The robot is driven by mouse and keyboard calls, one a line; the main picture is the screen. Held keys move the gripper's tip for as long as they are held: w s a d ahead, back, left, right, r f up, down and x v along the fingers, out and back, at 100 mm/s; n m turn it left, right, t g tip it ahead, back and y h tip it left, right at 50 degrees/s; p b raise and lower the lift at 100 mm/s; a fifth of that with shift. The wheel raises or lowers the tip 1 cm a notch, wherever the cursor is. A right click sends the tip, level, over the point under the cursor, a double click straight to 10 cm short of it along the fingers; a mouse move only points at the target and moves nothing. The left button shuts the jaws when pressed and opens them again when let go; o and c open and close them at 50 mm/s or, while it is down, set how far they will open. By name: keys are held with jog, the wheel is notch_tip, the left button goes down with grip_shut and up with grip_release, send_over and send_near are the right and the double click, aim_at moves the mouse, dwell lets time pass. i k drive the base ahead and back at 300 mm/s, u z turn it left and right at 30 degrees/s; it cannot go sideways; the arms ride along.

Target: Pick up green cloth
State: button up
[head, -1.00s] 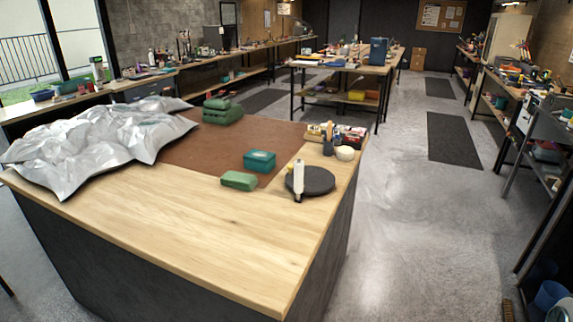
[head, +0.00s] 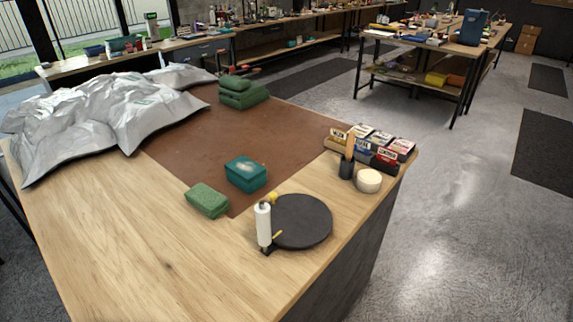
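A green folded cloth or pad (head: 208,200) lies on the wooden table top at the near edge of the brown mat. A stack of darker green folded cloths (head: 241,94) sits at the far side of the mat, beside the silver sheet. I cannot tell for sure which of these is the green cloth. Nothing covers either of them. My gripper is not in view.
A teal box (head: 246,174) stands on the brown mat (head: 190,140). A black round disc (head: 301,222), a white bottle (head: 263,225), a white round tub (head: 368,180) and small boxes (head: 374,143) stand to the right. Crumpled silver sheeting (head: 100,110) covers the left. The near wood is clear.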

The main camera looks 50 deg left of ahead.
aim_at(212, 204)
jog(key=i, duration=0.6)
jog(key=u, duration=3.2)
jog(key=i, duration=0.5)
